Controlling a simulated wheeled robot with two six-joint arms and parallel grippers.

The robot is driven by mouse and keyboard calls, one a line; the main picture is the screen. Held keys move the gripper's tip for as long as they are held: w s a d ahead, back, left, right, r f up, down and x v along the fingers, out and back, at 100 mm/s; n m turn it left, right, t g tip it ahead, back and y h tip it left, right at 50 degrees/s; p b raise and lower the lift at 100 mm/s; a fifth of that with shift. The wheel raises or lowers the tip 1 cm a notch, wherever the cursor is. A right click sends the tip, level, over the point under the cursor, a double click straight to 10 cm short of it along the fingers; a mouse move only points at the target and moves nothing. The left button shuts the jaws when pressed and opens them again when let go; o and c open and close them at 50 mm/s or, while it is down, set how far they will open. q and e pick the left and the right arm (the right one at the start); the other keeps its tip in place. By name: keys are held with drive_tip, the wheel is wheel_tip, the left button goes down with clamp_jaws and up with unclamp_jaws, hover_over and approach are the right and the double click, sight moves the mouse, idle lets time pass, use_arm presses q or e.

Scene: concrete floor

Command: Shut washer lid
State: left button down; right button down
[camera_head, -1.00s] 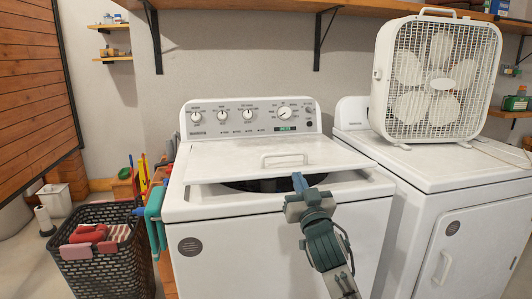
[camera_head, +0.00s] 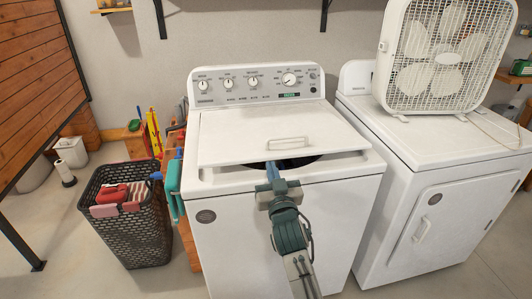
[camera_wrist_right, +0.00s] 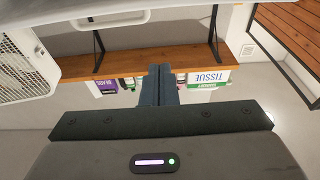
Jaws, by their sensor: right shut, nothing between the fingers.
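The white washer (camera_head: 275,225) stands in the middle of the head view. Its lid (camera_head: 250,128) is tilted slightly up, with its front edge raised over a dark gap (camera_head: 312,160) into the tub. The lid handle (camera_head: 287,143) is near the front edge; in the right wrist view the handle (camera_wrist_right: 115,20) and part of the lid show at the top. My right gripper (camera_head: 271,170) is shut and empty, just in front of the lid's front edge, slightly left of the handle. Its closed fingers (camera_wrist_right: 158,85) also show in the wrist view. I cannot tell whether they touch the lid. My left gripper is out of view.
A white dryer (camera_head: 425,150) with a box fan (camera_head: 440,60) on it stands close on the right. A dark laundry basket (camera_head: 130,235) with clothes and a teal item (camera_head: 173,178) are at the washer's left. A wooden shelf (camera_wrist_right: 125,63) shows in the wrist view.

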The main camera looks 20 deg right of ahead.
wheel_tip(320, 180, up, 2)
drive_tip(key=p, duration=0.2)
hover_over(266, 154)
drive_tip(key=s+a, duration=0.2)
drive_tip(key=s, duration=0.2)
drive_tip(key=f, duration=0.1)
drive_tip(key=f+b, duration=0.1)
drive_tip(key=shift+w+d+f, duration=0.25)
drive_tip(key=shift+d+f, duration=0.05)
drive_tip(key=shift+f, duration=0.05)
drive_tip(key=shift+s+f, duration=0.2)
drive_tip(key=shift+f, duration=0.45)
